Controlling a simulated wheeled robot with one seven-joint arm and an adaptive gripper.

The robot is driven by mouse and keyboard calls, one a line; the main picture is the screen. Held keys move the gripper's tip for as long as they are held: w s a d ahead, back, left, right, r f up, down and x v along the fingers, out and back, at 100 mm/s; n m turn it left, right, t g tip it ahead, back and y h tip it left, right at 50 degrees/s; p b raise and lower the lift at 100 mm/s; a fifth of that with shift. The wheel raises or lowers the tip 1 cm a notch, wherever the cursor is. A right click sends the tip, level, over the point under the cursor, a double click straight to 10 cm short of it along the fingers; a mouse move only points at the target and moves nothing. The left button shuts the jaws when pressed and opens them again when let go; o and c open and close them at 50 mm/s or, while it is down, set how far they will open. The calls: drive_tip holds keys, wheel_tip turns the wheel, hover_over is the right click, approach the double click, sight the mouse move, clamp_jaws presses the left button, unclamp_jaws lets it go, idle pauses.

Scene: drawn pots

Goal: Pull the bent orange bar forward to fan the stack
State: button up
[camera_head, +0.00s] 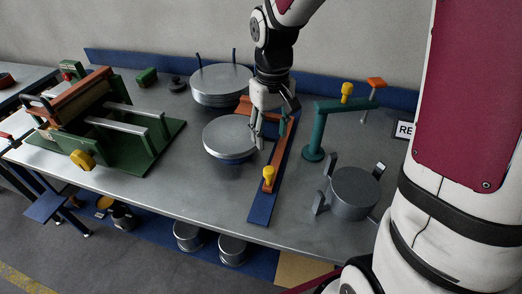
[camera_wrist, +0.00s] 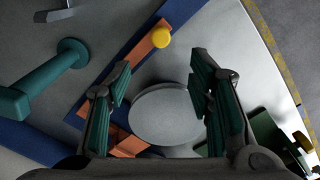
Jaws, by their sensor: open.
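The bent orange bar (camera_head: 278,152) lies along a blue strip (camera_head: 263,208), with a yellow knob (camera_head: 269,173) at its near end. Its far part turns left behind my gripper. In the wrist view the orange bar (camera_wrist: 137,57) and knob (camera_wrist: 160,38) show beyond the left finger. A round grey stack (camera_head: 221,80) of discs stands at the back. A nearer grey disc (camera_head: 228,135), raised over a blue base, is left of the bar; it also shows in the wrist view (camera_wrist: 165,114). My gripper (camera_head: 268,130) is open above the bar and beside the near disc, holding nothing; its fingers (camera_wrist: 160,85) are spread.
A teal post with a side arm (camera_head: 317,134) stands right of the bar. A grey drum with upright tabs (camera_head: 353,193) is nearer right. A green-based press (camera_head: 110,140) fills the left. The grey bench (camera_head: 180,190) is bare at the front centre.

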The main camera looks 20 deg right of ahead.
sight(269, 170)
wheel_tip(269, 170, down, 13)
drive_tip(key=shift+f+p, duration=0.1)
drive_tip(key=shift+p, duration=0.2)
drive_tip(key=shift+c, duration=0.4)
drive_tip(key=shift+s+a, duration=0.1)
drive_tip(key=shift+s, duration=0.05)
clamp_jaws()
